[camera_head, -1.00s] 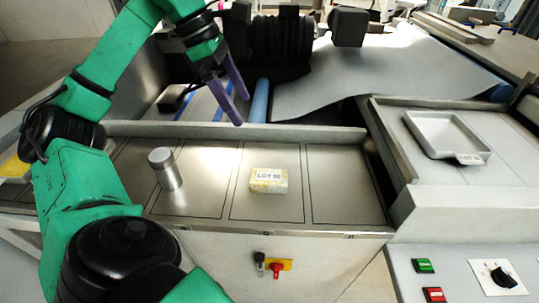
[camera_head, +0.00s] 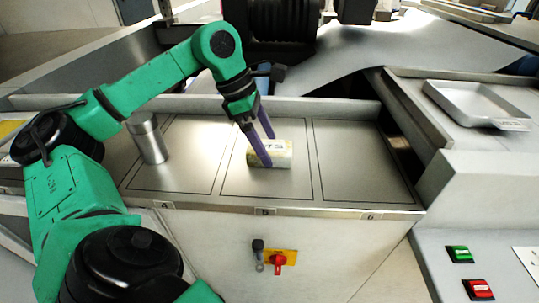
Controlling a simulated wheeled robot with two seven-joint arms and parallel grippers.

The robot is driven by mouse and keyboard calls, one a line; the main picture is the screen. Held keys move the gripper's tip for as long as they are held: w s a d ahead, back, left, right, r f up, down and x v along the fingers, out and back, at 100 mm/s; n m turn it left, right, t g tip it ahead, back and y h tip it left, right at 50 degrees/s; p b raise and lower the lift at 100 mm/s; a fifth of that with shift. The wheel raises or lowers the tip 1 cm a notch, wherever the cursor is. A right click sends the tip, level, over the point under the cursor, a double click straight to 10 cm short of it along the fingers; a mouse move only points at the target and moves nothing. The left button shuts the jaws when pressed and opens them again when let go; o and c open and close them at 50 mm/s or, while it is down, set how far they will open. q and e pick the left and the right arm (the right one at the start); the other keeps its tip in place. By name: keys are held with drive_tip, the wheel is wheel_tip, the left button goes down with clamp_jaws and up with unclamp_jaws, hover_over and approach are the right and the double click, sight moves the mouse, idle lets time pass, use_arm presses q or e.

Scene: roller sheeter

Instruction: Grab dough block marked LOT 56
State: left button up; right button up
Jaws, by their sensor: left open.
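The dough block (camera_head: 283,154) is a pale yellowish block with a white label, lying on the steel table in the middle marked bay. Its label is partly covered by my gripper and shows only in part. My left gripper (camera_head: 268,150) has purple fingers and is open, reaching down at the block. One finger is in front of the block's near face and the other is at its far side. I cannot tell whether the fingers touch it. My right gripper is not in view.
A steel cylinder (camera_head: 149,138) stands in the bay left of the block. The right bay (camera_head: 362,165) is bare. A grey tray (camera_head: 477,101) rests on the raised counter at right. A red switch (camera_head: 277,260) is on the front panel.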

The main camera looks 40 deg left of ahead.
use_arm(q)
drive_tip(key=shift+x, duration=0.95)
drive_tip(key=shift+f+b, duration=0.25)
drive_tip(key=shift+b, duration=0.05)
drive_tip(key=shift+r, duration=0.1)
clamp_jaws()
